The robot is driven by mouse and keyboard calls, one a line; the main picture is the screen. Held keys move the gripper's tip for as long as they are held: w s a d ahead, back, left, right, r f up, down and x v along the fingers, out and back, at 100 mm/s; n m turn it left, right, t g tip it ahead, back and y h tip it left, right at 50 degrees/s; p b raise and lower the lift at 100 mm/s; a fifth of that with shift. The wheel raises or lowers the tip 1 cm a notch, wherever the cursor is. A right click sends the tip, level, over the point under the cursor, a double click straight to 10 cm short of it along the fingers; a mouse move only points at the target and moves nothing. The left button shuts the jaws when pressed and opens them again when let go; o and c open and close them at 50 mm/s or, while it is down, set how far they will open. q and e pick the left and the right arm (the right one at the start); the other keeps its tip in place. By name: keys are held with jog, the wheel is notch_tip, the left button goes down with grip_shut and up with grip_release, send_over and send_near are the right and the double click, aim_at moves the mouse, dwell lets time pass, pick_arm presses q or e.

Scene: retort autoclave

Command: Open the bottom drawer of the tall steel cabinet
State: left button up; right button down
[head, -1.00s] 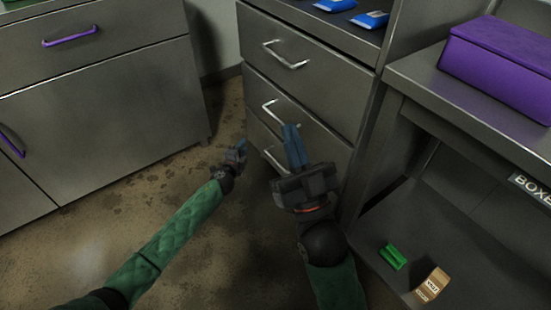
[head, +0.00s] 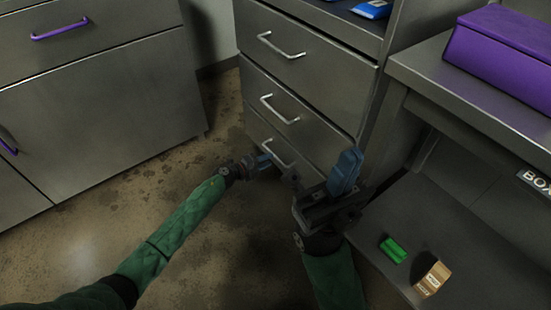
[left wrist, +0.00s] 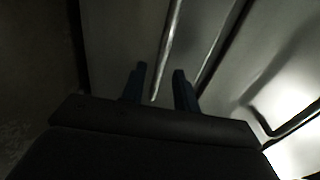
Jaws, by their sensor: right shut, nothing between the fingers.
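The tall steel cabinet (head: 385,85) stands at centre right with drawers stacked in its front. Its bottom drawer (head: 258,128) looks shut, and its bar handle (head: 276,149) is partly hidden behind my grippers. My left gripper (head: 268,160) is low at this handle. In the left wrist view its two blue fingers (left wrist: 159,85) are apart, with the bright handle bar (left wrist: 168,45) running between them. I cannot tell whether they touch it. My right gripper (head: 345,172) is shut and empty, in front of the cabinet's lower right side.
Two higher drawers with bar handles (head: 280,44) (head: 280,108) are shut. A steel bench with a purple box (head: 500,60) stands right; a green block (head: 392,250) and a brown carton (head: 433,278) lie on its lower shelf. A steel counter (head: 100,100) stands left. Floor between is clear.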

aim_at(275, 156)
pick_arm(q)
jog(key=shift+b+x, duration=0.6)
jog(key=shift+x, duration=1.9)
jog(key=shift+c, duration=0.3)
grip_shut()
